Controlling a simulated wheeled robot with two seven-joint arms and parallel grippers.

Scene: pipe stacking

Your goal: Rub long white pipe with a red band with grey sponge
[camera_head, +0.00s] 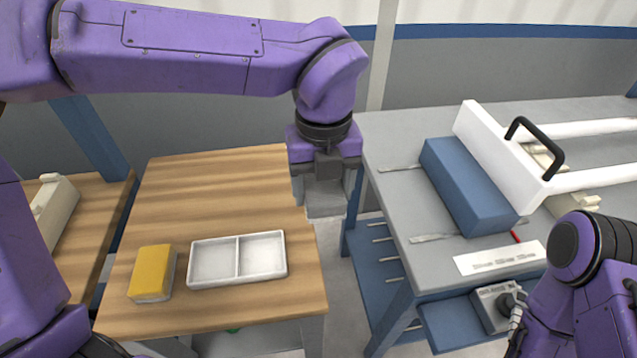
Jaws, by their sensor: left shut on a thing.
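My left gripper (327,187) hangs from the purple arm in the gap between the wooden table and the grey workbench. It is shut on a grey block that looks like the grey sponge (326,203). The fingers and block are close in colour, so their border is hard to make out. Two white pipes, an upper one (592,128) and a lower one (598,179), run off the right edge beyond the white board. I see no red band on their visible parts. The gripper is apart from both pipes. My right arm shows at the lower right, but its gripper does not.
A white two-part tray (238,258) and a yellow-topped sponge (152,272) rest on the wooden table (215,195). A blue block (465,187) and a white board (503,150) with a black handle (540,145) stand on the workbench (400,150), between my left gripper and the pipes.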

